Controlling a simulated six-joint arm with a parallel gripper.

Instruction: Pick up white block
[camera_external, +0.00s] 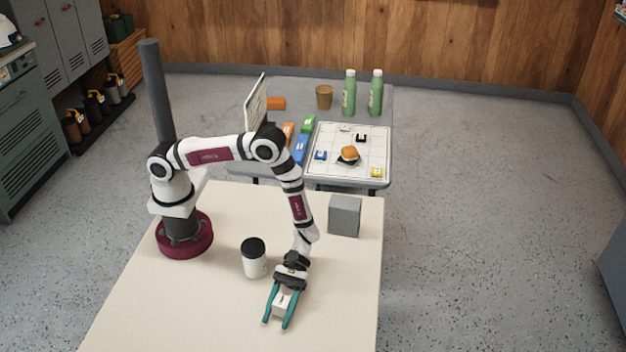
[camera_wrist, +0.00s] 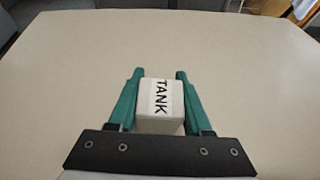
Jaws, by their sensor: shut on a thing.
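The white block (camera_external: 285,302) is between the teal fingers of my gripper (camera_external: 279,317), over the front part of the cream table. In the wrist view the block (camera_wrist: 160,104) shows a white label with the word TANK in black. The two fingers of my gripper (camera_wrist: 160,78) stand on either side of it and are shut on it. I cannot tell for sure whether the block rests on the table or is just above it.
A white jar with a black lid (camera_external: 254,259) stands left of my gripper. A grey box (camera_external: 345,215) stands near the table's right edge. The cream table (camera_external: 180,310) is clear at front left. Behind, a grey table holds green bottles (camera_external: 349,93) and a whiteboard (camera_external: 335,132).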

